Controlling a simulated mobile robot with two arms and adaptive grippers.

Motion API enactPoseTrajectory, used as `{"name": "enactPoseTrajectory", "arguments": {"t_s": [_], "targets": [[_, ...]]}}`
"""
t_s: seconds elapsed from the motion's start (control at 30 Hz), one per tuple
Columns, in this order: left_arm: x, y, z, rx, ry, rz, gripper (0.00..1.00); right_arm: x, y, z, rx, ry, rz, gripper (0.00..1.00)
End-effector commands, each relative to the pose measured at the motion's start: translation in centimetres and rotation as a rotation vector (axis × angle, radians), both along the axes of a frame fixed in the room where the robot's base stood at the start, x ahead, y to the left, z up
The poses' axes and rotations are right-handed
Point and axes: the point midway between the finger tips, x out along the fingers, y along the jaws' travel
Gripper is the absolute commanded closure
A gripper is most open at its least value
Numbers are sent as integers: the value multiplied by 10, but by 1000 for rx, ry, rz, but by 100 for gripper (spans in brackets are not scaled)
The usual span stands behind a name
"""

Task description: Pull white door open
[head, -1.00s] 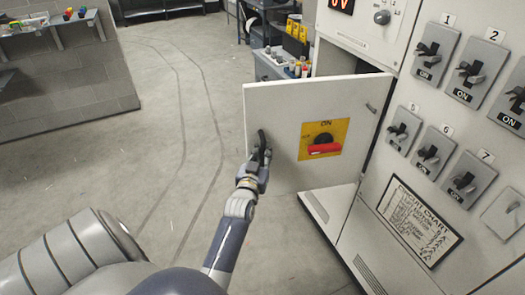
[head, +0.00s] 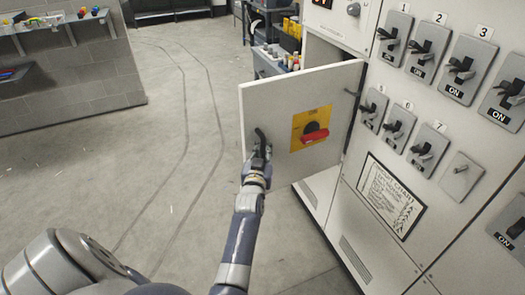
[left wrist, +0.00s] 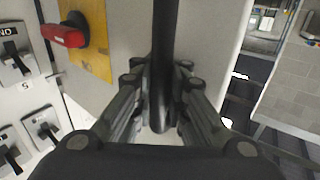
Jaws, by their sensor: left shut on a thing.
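The white door (head: 270,115) stands swung out from the cabinet, hinged on its right side. It carries a yellow plate (head: 298,134) with a red rotary handle (head: 314,136). My left gripper (head: 258,158) is at the dark pull handle (head: 262,139) near the door's left edge. In the left wrist view the fingers (left wrist: 160,115) close around the dark handle bar (left wrist: 165,55), and the white door (left wrist: 120,60) is behind it. My right gripper is not in view.
The white cabinet (head: 343,207) with several numbered switches (head: 427,49) fills the right side. A circuit chart (head: 391,196) is below them. A grey block wall (head: 90,88) is at left. The concrete floor between (head: 170,150) is free.

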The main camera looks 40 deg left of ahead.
Motion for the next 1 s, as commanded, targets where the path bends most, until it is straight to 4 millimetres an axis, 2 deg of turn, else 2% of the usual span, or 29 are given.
{"name": "enactPoseTrajectory", "arguments": {"t_s": [0.03,0.27,0.3,0.4,0.63,0.77,0.87,1.0], "targets": [[-3,5,-2,4,3,9,100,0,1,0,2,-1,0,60],[-4,5,-3,3,4,9,100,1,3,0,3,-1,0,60],[-4,5,-3,2,4,9,83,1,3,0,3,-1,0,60],[-4,5,-3,2,4,8,65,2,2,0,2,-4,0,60],[-2,3,-2,0,2,5,65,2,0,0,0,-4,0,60],[-2,2,2,0,1,4,65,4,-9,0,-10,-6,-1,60],[-1,2,12,1,-2,4,65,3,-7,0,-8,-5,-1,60],[-2,4,39,3,-5,6,65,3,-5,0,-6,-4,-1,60]]}}
